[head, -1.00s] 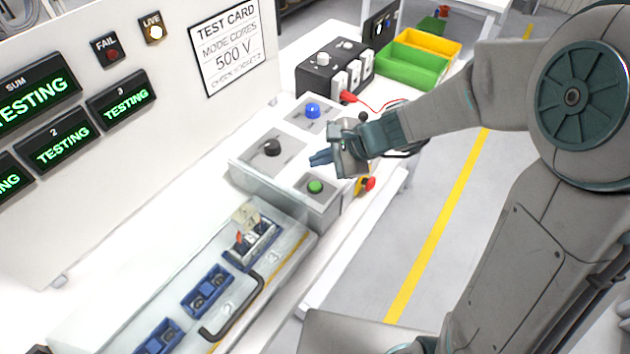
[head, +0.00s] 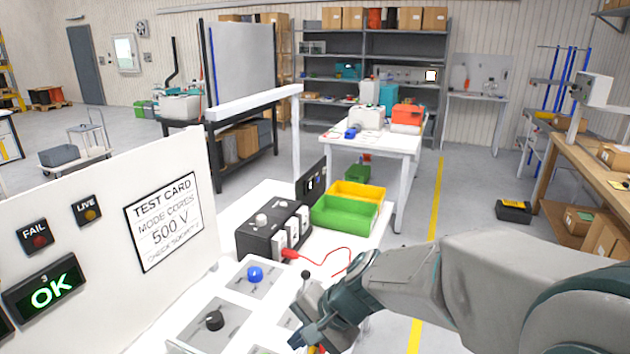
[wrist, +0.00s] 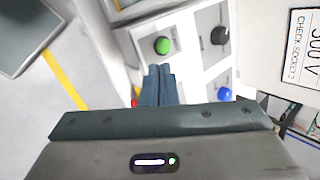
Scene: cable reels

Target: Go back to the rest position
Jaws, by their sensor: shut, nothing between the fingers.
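My gripper (head: 303,338) is at the lower middle of the head view, over the near side of the test bench. In the wrist view its two blue fingers (wrist: 159,84) are together with nothing between them. Below it is the control box with a green button (wrist: 162,46), a black knob (wrist: 220,36) and a blue button (wrist: 224,95). The blue button (head: 255,274) and the black knob (head: 214,320) also show in the head view, left of my gripper. The fingers look apart from the controls.
The test panel (head: 107,203) stands at left, its display (head: 45,292) reading OK. A black socket box (head: 268,231) with a red lead (head: 322,249) and green and yellow bins (head: 345,216) stand beyond my gripper. Open floor with a yellow line (head: 433,205) lies right of the bench.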

